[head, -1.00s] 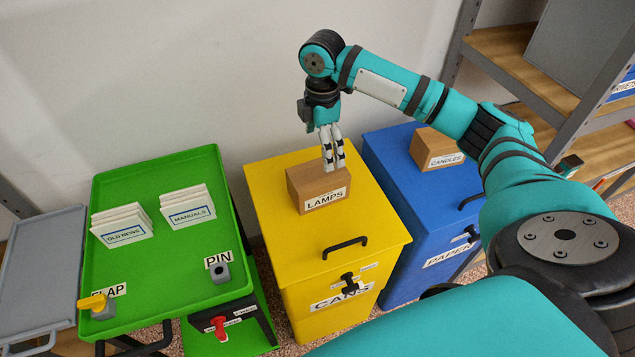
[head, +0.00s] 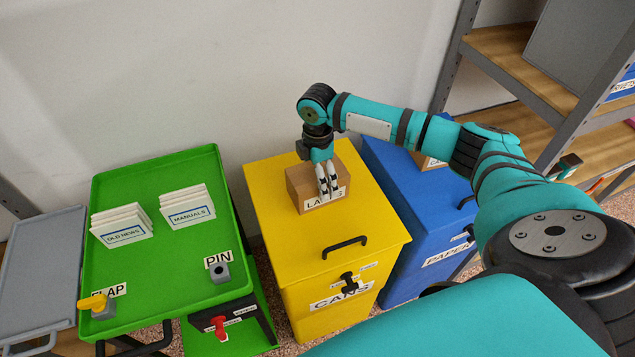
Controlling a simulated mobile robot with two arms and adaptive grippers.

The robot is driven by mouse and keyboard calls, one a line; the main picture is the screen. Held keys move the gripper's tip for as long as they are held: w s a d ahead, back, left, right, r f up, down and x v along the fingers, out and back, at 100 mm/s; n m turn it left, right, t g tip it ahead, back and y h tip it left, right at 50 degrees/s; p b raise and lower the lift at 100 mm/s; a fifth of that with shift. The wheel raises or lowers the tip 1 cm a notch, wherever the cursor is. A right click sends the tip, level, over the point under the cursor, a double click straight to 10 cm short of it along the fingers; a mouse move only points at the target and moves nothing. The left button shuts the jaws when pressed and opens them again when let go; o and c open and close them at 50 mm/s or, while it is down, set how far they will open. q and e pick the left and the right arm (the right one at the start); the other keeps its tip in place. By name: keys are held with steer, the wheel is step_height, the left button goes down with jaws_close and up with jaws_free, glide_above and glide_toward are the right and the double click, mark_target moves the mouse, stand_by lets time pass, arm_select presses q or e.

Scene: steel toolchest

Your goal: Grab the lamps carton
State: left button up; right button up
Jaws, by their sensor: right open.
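The lamps carton (head: 302,191) is a small brown box with a white label, standing on the lid of the yellow cans bin (head: 281,237). My right gripper (head: 329,197) has come down at the carton, its pale fingers pointing down and overlapping the front label, hiding part of the word. The fingers are open. I cannot tell whether they touch the carton or straddle it. My left gripper is out of view.
A blue paper bin (head: 401,208) stands to the right, its candles carton (head: 430,162) mostly hidden by my arm. A green tray (head: 150,262) with old news (head: 122,225) and manuals stacks (head: 187,207) is at left. A black handle (head: 345,247) rises from the yellow lid.

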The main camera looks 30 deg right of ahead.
steer(key=shift+r, duration=0.1)
steer(key=c, duration=1.3)
